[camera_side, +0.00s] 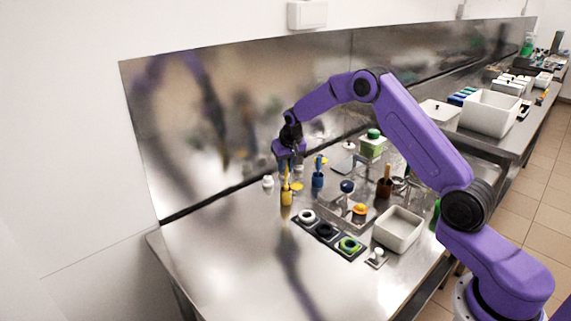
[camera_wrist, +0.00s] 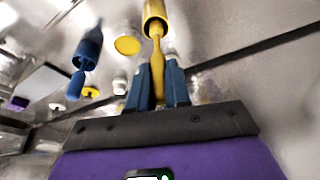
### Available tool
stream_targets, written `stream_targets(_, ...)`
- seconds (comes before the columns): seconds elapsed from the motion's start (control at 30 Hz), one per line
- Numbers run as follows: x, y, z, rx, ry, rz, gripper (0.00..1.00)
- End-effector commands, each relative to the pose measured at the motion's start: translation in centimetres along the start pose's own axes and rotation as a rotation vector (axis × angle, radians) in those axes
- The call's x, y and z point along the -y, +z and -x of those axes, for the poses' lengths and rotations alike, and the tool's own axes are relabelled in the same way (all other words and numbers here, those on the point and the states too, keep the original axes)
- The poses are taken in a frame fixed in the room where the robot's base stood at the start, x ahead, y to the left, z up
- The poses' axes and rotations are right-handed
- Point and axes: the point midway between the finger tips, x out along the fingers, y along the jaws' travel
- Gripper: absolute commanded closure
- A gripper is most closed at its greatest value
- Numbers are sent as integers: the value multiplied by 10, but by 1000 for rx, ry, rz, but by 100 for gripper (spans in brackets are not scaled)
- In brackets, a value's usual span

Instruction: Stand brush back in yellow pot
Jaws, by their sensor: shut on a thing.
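The yellow pot (camera_side: 286,199) stands upright on the steel counter, below my gripper (camera_side: 289,162). It also shows at the top of the wrist view (camera_wrist: 155,9), with its dark mouth towards me. My gripper is shut on the yellow brush (camera_wrist: 157,55), between its two blue-grey fingers (camera_wrist: 157,88). In the side view the brush (camera_side: 286,178) hangs about upright over the pot. Its lower end is at or inside the pot's mouth; I cannot tell how deep. The held upper end is hidden by the fingers.
A blue pot (camera_side: 317,180) with a blue brush stands just right of the yellow pot. A yellow disc (camera_side: 297,187) lies between them. A white object (camera_side: 268,182) is at the left. A dark holder (camera_side: 325,232) and white bin (camera_side: 398,229) are nearer. The front-left counter is clear.

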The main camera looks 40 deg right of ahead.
Motion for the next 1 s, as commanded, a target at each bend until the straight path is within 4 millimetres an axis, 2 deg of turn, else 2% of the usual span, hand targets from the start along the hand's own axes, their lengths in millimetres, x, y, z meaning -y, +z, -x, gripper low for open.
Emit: stream_targets(1.0, 0, 8, -25, 1, 1, 0, 100)
